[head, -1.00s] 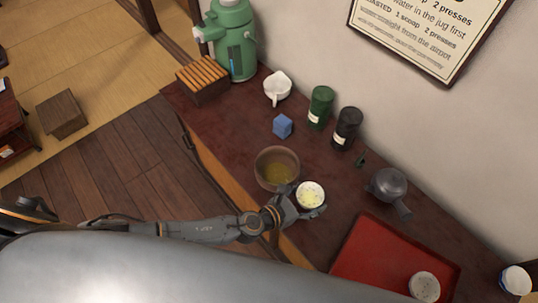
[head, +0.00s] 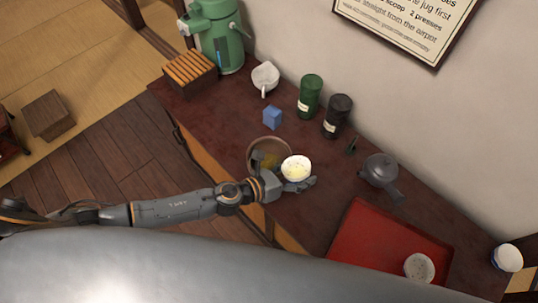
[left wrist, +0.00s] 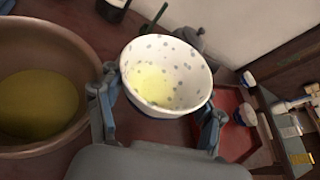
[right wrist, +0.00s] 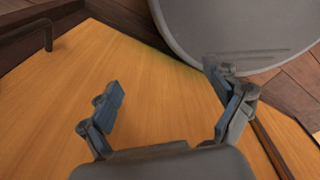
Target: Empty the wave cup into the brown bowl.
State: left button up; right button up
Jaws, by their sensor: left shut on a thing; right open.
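The cup (head: 296,168), white with grey spots in the left wrist view (left wrist: 168,75), holds yellowish liquid. My left gripper (head: 285,187) is shut on it and holds it at the right rim of the brown bowl, tilted somewhat; the left gripper's fingers (left wrist: 160,110) show on both sides of the cup. The brown bowl (head: 254,148) stands on the dark counter with yellow-green liquid in it; the cup hides part of its right side. It fills the left of the left wrist view (left wrist: 75,48). My right gripper (right wrist: 170,115) is open and empty before an orange wooden panel.
A red tray (head: 350,240) bearing a speckled cup (head: 419,268) lies to the right. A grey teapot (head: 380,172), green canister (head: 310,95), black canister (head: 337,116), blue block (head: 272,117) and white pourer (head: 264,77) stand behind. Another cup (head: 508,257) is far right.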

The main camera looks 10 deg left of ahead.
aim_at(289, 162)
pick_arm(q)
jog(key=shift+w+a+n+b, duration=0.25)
jog(key=shift+a+n+b, duration=0.1)
jog(key=shift+b, duration=0.45)
jog(key=shift+w+a+r+h+b, duration=0.1)
jog(key=shift+a+r+h+b, duration=0.05)
jog(key=shift+h+b, duration=0.25)
jog(key=n+b, duration=0.1)
jog(key=w+a+r+n+h+b, duration=0.1)
jog(key=b, duration=0.1)
jog(key=shift+a+r+g, duration=0.2)
jog(key=shift+a+g, duration=0.05)
jog(key=shift+g, duration=0.05)
jog(key=shift+w+a+r+n+h+b, duration=0.15)
jog(key=shift+r+n+h+b, duration=0.25)
jog(key=shift+n+b, duration=0.35)
jog(key=shift+f+b, duration=0.1)
jog(key=shift+b, duration=0.55)
jog(key=shift+f+n+h+b, duration=0.4)
jog(key=shift+n+b, duration=0.1)
jog(key=shift+b, duration=0.55)
jog(key=shift+a+r+n+b, duration=0.15)
jog(key=shift+r+n+b, duration=0.3)
jog(key=shift+n+b, duration=0.35)
jog(key=shift+w+r+h, duration=0.1)
jog(key=shift+r+h, duration=0.1)
jog(key=shift+h, duration=0.1)
